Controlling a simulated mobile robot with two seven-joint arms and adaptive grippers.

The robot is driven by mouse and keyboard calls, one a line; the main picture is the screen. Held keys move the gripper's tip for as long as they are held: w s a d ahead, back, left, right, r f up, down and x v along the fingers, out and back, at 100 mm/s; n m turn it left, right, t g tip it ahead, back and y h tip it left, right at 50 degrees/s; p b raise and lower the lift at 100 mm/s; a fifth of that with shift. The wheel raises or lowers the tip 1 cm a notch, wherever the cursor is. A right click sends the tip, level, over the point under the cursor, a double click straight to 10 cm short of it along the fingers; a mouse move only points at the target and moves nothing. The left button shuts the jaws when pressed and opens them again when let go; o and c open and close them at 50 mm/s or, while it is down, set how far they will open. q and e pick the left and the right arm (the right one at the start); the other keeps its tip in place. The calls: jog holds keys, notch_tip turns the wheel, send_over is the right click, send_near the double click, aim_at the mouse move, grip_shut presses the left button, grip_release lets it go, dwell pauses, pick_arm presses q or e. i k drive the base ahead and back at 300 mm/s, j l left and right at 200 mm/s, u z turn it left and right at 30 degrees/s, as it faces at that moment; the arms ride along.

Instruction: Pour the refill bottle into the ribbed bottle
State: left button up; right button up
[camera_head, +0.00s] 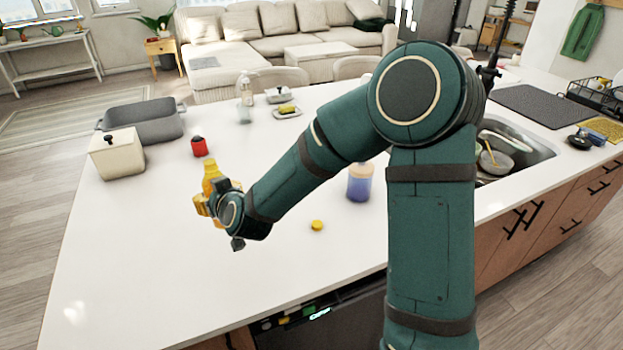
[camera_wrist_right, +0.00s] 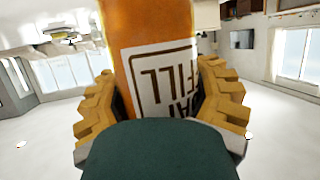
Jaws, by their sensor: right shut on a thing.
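My right gripper (camera_head: 208,206) is shut on the orange-yellow refill bottle (camera_head: 211,180), at the left part of the white island counter. In the head view the bottle looks roughly upright; its lower part is partly hidden by the gripper, so I cannot tell whether it touches the counter. In the right wrist view the bottle (camera_wrist_right: 155,30) stands between the ribbed yellow finger pads (camera_wrist_right: 160,100), and its white label with "FILL" appears upside down. A clear bottle (camera_head: 245,101) stands farther back; ribs cannot be made out at this size. My left gripper is not in view.
A small yellow cap (camera_head: 317,225) lies on the counter (camera_head: 290,265). A blue-purple jar (camera_head: 359,184) stands partly behind my arm. A red container (camera_head: 199,146), cream lidded box (camera_head: 117,153) and grey tub (camera_head: 150,122) stand left. The front-left counter is clear. The sink (camera_head: 520,150) is right.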

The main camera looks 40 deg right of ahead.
aim_at(360, 184)
jog(key=z, duration=0.5)
jog(key=l+z, duration=0.15)
jog(key=z, duration=0.3)
jog(key=l+z, duration=0.1)
jog(key=z, duration=0.4)
jog(key=k+l, duration=0.05)
